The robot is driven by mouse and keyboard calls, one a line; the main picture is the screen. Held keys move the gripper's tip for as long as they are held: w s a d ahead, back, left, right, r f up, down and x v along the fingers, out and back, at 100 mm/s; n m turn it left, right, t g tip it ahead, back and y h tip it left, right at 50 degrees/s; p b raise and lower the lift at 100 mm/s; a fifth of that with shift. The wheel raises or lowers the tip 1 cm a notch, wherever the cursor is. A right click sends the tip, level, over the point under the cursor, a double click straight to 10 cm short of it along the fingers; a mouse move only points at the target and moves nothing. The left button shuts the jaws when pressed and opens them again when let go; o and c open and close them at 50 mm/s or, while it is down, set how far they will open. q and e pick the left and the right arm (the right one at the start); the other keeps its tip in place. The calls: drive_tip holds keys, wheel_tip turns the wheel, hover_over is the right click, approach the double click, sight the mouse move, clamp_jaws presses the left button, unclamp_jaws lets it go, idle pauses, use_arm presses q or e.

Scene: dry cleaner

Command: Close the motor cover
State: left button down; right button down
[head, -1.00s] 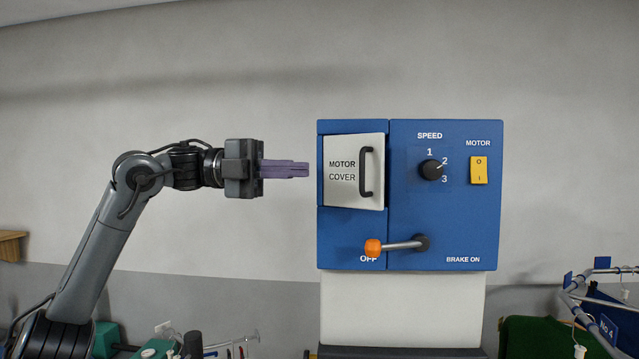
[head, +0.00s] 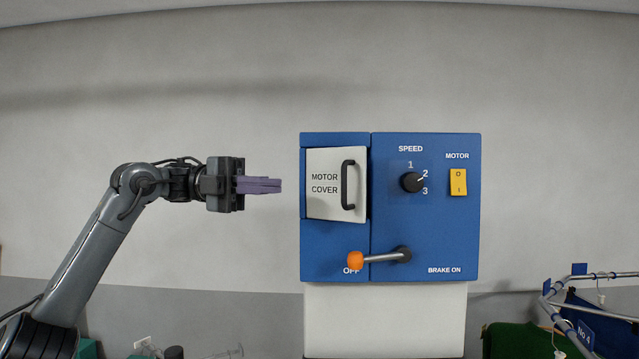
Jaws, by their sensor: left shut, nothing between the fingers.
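The motor cover (head: 324,205) is a pale door labelled "MOTOR COVER" with a dark vertical handle (head: 344,185), at the upper left of the blue control box (head: 430,235). Its right edge looks slightly taller than its left, so it seems a little ajar, with the hinge side on the left. My left gripper (head: 279,186) is shut and empty. Its purple fingers point right, just left of the box at about the cover's height, and appear apart from it. My right gripper is not in view.
The box also carries a speed knob (head: 412,182), a yellow motor switch (head: 458,182) and a brake lever with an orange ball (head: 355,261) below the cover. A rail (head: 600,275) and green cloth (head: 515,341) are at lower right. The wall area above is clear.

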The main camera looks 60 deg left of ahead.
sight(320, 187)
use_arm(q)
drive_tip(key=w+d+p, duration=0.1)
drive_tip(key=w, duration=0.1)
drive_tip(key=w+d+p, duration=0.2)
drive_tip(key=w, duration=0.1)
drive_tip(key=w+d+p, duration=0.1)
drive_tip(key=w, duration=0.1)
drive_tip(key=shift+w+d, duration=0.3)
drive_tip(key=shift+w, duration=0.1)
drive_tip(key=shift+f, duration=0.1)
